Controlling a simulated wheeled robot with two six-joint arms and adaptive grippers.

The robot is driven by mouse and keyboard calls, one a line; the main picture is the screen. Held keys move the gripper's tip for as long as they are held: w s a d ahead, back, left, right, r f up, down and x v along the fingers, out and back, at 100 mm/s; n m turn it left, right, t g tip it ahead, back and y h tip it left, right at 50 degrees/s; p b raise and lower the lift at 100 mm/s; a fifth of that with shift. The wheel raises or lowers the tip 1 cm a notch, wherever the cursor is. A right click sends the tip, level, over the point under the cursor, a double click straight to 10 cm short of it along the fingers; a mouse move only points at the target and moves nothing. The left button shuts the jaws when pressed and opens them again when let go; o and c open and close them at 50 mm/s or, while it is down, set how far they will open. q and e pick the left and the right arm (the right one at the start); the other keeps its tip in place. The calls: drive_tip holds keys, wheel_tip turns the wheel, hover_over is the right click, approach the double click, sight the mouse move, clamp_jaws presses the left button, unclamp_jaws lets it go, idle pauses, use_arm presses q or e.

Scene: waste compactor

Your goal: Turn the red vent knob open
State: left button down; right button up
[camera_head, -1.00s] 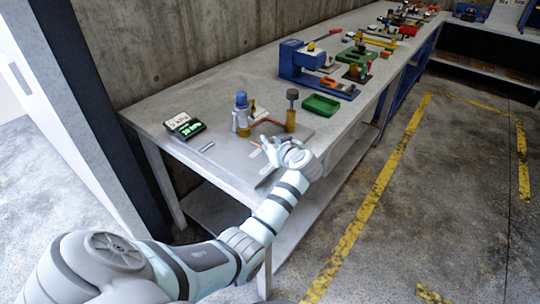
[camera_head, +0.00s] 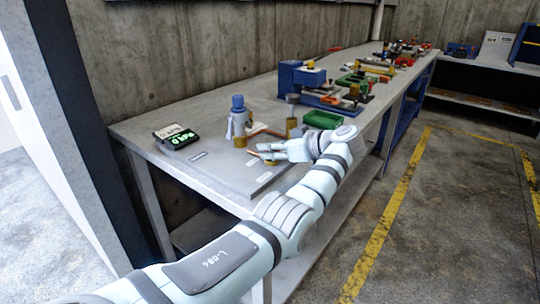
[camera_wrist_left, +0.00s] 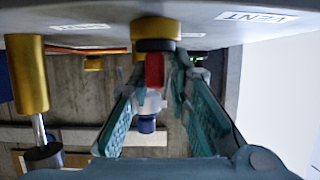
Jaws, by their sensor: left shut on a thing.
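The red vent knob (camera_wrist_left: 154,70) sits on a dark collar and brass base (camera_wrist_left: 156,28) in the left wrist view, beside the "VENT" label (camera_wrist_left: 257,16). My left gripper (camera_wrist_left: 156,68) has one teal finger on each side of the knob and is shut on it. In the head view, my left gripper (camera_head: 262,154) reaches in from the right side of the grey plate (camera_head: 222,172), low over its surface. The fingers mostly hide the knob there, so its turn angle is hard to tell. My right gripper is not in view.
A blue-capped grey fitting (camera_head: 238,118) and a brass post with a grey top (camera_head: 291,124) stand close behind the gripper. A display box (camera_head: 176,136) lies at left. A green tray (camera_head: 322,119) and a blue machine (camera_head: 300,78) stand farther along the bench.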

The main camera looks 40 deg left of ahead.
use_arm(q)
drive_tip(key=shift+w, duration=0.2)
drive_tip(key=c, duration=1.7)
unclamp_jaws()
drive_tip(key=shift+f, duration=0.1)
drive_tip(key=shift+o, duration=0.2)
drive_tip(key=v, duration=0.7)
drive_tip(key=shift+d, duration=0.35)
drive_tip(key=shift+a, duration=0.1)
